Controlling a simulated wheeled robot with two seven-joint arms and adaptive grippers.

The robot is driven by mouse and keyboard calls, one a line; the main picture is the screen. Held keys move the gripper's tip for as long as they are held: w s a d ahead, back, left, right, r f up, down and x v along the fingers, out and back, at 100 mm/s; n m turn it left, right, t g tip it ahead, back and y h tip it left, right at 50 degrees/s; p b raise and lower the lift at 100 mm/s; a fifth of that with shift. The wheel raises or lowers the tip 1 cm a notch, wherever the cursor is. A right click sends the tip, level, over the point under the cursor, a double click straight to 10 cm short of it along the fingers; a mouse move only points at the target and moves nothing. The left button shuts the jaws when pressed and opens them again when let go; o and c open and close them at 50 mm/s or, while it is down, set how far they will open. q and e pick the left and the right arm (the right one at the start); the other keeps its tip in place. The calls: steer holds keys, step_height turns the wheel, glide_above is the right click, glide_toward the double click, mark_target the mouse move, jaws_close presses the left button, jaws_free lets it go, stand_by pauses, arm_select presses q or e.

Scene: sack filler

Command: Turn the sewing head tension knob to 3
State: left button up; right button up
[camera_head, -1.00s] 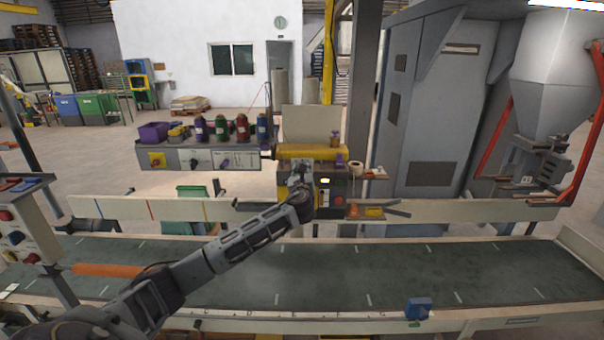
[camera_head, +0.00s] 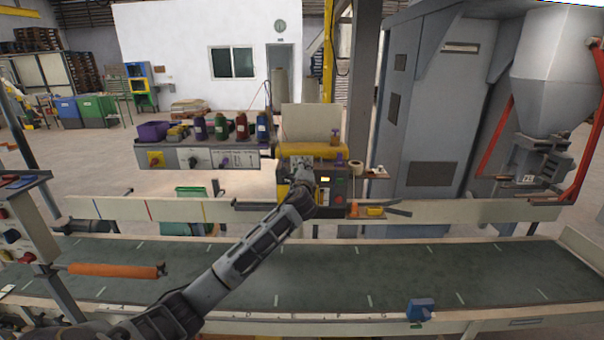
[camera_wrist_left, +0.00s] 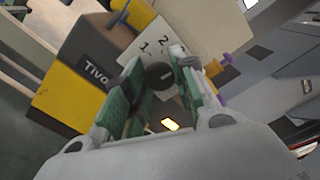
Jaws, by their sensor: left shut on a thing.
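The tension knob (camera_wrist_left: 160,77) is a dark round knob on a white dial plate (camera_wrist_left: 146,40) in the left wrist view. The numbers 1 and 2 show on the plate; I cannot see the 3, and the knob's setting is unclear. My left gripper (camera_wrist_left: 157,66) is shut on the knob, with a green-padded finger on each side. In the head view the left gripper (camera_head: 303,174) is at the front of the yellow and dark sewing head (camera_head: 325,152) and hides the knob. My right gripper is not in view.
A lit yellow display (camera_wrist_left: 170,124) is close to the fingers. A panel with thread spools (camera_head: 220,158) stands left of the sewing head. A tape roll (camera_head: 356,170) sits on its right.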

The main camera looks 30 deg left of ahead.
arm_select(q)
steer(key=shift+f+n, duration=0.1)
steer(key=shift+n, duration=0.4)
steer(key=o, duration=1.1)
steer(key=shift+c, duration=0.2)
steer(key=shift+s, duration=0.1)
steer(key=v, duration=1.2)
